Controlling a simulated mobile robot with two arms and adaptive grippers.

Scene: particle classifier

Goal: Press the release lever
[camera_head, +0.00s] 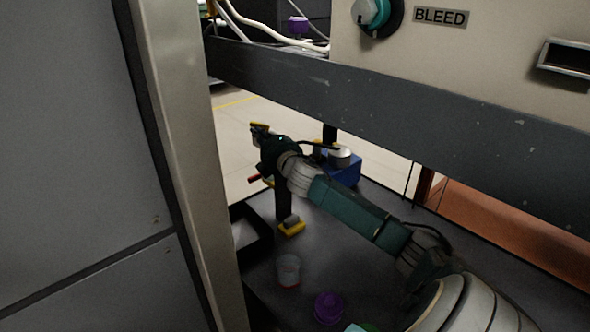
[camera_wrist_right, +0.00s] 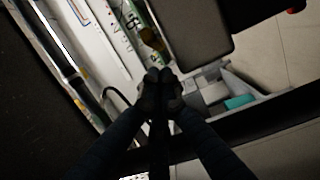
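My right gripper (camera_head: 260,140) reaches from the lower right under the dark beam. It is small and dark in the head view. In the right wrist view its two dark fingertips (camera_wrist_right: 160,77) lie together, shut, with nothing visible between them. A small yellow-brown piece (camera_wrist_right: 151,39) shows just beyond the fingertips. I cannot tell whether they touch. A red handle-like piece (camera_head: 254,178) sticks out below the gripper in the head view. I cannot tell for sure which piece is the release lever. My left gripper is not in view.
A dark beam (camera_head: 400,112) runs above my right arm, below a beige panel marked BLEED (camera_head: 490,60). A metal post (camera_head: 185,120) stands at left. A clear cup (camera_head: 287,270), a purple object (camera_head: 328,308) and a blue box (camera_head: 346,174) are on the dark surface.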

